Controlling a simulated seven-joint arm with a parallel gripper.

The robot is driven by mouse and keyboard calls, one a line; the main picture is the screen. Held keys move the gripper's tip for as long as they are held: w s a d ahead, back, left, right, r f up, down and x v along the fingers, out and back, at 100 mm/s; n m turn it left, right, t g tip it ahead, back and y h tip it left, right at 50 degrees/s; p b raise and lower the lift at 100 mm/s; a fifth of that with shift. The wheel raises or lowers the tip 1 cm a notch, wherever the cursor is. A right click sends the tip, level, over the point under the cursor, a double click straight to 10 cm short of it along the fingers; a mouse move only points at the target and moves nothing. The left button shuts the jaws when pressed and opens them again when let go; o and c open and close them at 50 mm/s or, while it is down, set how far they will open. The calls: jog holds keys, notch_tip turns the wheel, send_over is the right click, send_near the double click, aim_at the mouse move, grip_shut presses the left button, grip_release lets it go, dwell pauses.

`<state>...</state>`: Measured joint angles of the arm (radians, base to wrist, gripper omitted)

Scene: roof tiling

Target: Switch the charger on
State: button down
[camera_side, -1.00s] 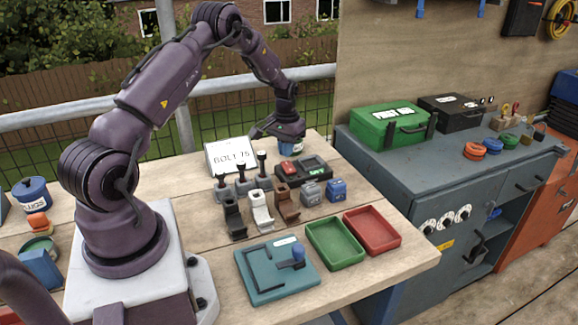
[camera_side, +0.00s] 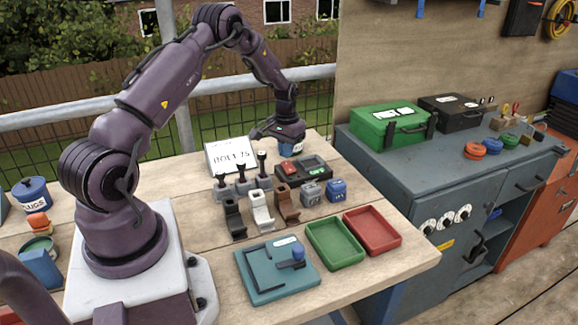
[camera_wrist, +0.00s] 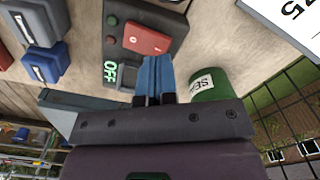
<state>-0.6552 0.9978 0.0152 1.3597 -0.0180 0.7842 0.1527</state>
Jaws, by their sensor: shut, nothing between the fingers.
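The charger (camera_side: 304,166) is a dark box with a red rocker switch (camera_side: 289,168) at the back right of the workbench. In the wrist view the charger (camera_wrist: 112,50) shows a green display (camera_wrist: 110,74) that reads OFF, beside its red rocker switch (camera_wrist: 146,38). My gripper (camera_wrist: 157,60) is shut and empty, with its blue fingertips close to the near edge of the rocker. I cannot tell whether they touch it. In the side view my gripper (camera_side: 277,132) is over the bench behind the charger, with its fingertips hidden.
A labelled pot (camera_wrist: 209,84) stands close beside my fingers. Three levers (camera_side: 242,178), a white sign (camera_side: 231,156) and small grey and blue blocks (camera_side: 337,189) surround the charger. Green (camera_side: 335,260) and red (camera_side: 372,250) trays and a teal board (camera_side: 276,285) lie nearer.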

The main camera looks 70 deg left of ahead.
aim_at(285, 163)
jog(key=shift+f, duration=1.3)
dwell(0.4)
jog(key=shift+r, duration=3.55)
jog(key=shift+s+d+f, duration=0.1)
jog(key=shift+s, duration=0.05)
jog(key=s+d+r+m+t, duration=0.2)
jog(key=s+d+r, duration=0.4)
jog(key=d+r, duration=0.2)
jog(key=s+d+r+m+t, duration=0.1)
jog(key=s+d+r+m, duration=0.1)
jog(key=s+d+r, duration=0.5)
jog(key=s+d+r+m+t, duration=0.2)
jog(key=s+d+r, duration=0.4)
jog(key=d, duration=0.9)
notch_tip(285, 163, up, 3)
jog(key=shift+s+d+r+t, duration=0.1)
jog(key=shift+s+d+t, duration=0.05)
jog(key=shift+d+t, duration=0.15)
